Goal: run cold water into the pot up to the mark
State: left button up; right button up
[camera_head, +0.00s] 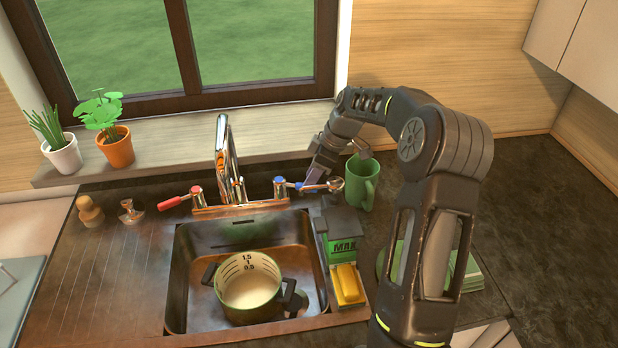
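The pot (250,290), dark outside and pale inside, stands upright in the sink basin (190,262). Marks 1.5, 1 and 0.5 show on its inner wall; I cannot tell whether it holds water. The tap spout (222,150) rises behind the basin, and no stream shows. The red-marked lever (174,202) points left; the blue-marked lever (297,185) points right. My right gripper (340,163) is at the blue lever's outer end, its fingers apparently spread; contact is unclear. My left gripper is out of view.
A green mug (361,183) stands close beside my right gripper. A green box (342,236) and a yellow sponge (348,284) sit right of the basin. Two potted plants (62,155) (116,148) stand on the sill.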

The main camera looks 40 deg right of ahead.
jog(key=shift+x, duration=0.9)
jog(key=shift+c, duration=0.5)
grip_shut()
